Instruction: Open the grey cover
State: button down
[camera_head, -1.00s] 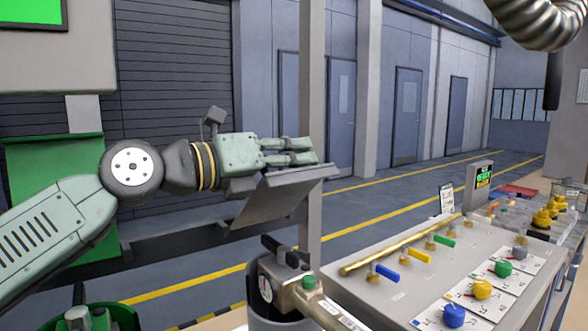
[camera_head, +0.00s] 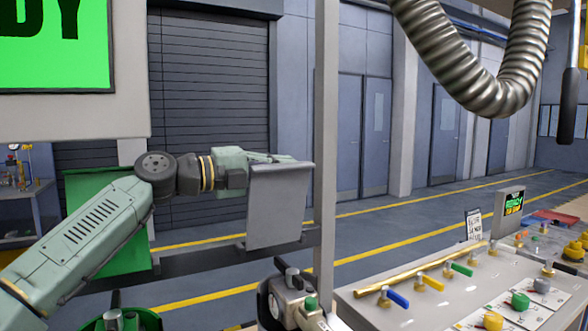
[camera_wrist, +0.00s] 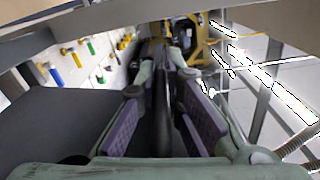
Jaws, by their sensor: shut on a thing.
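The grey cover (camera_head: 278,206) stands swung up as a flat, nearly upright panel in the head view, left of a grey post. My gripper (camera_head: 282,160) is at its upper edge, with the fingers partly hidden behind the panel. In the wrist view my gripper (camera_wrist: 165,80) has its purple-padded fingers on both sides of a narrow dark edge or handle, which seems to be part of the cover. A grey flat surface, likely the cover (camera_wrist: 60,122), fills the left of that view.
A grey post (camera_head: 326,130) stands just right of the cover. A panel with coloured valve levers (camera_head: 430,290) is at lower right. A ribbed metal hose (camera_head: 490,80) hangs above it. A green READY screen (camera_head: 55,45) is at upper left.

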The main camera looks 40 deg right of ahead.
jog(key=shift+w+r, duration=0.1)
jog(key=shift+w, duration=0.05)
dwell(0.3)
jog(key=c, duration=1.7)
grip_release()
jog(key=shift+r, duration=0.1)
jog(key=shift+a, duration=0.15)
jog(key=shift+w+a, duration=0.15)
jog(key=shift+a, duration=0.2)
jog(key=v, duration=1.1)
